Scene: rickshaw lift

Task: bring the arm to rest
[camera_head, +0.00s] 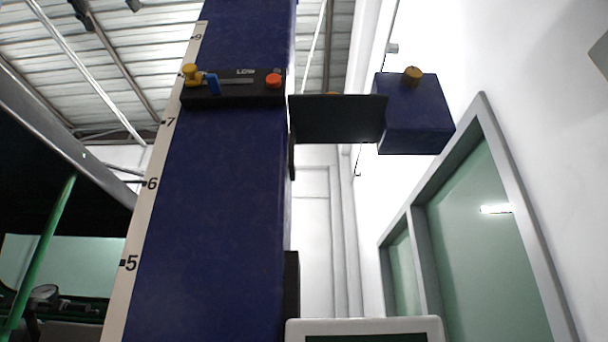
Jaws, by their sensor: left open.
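Neither of my arms nor grippers can be made out in the head view. A tall blue post (208,210) fills the middle, with a white numbered scale (150,185) along its left edge. A black control panel (232,89) crosses it near the top.
On the left is a dark vehicle-like body with a green bar (45,250) and a round gauge-like part (44,292). A pale-framed panel (365,328) shows at the bottom. A grey-framed green window (480,240) is in the white right wall.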

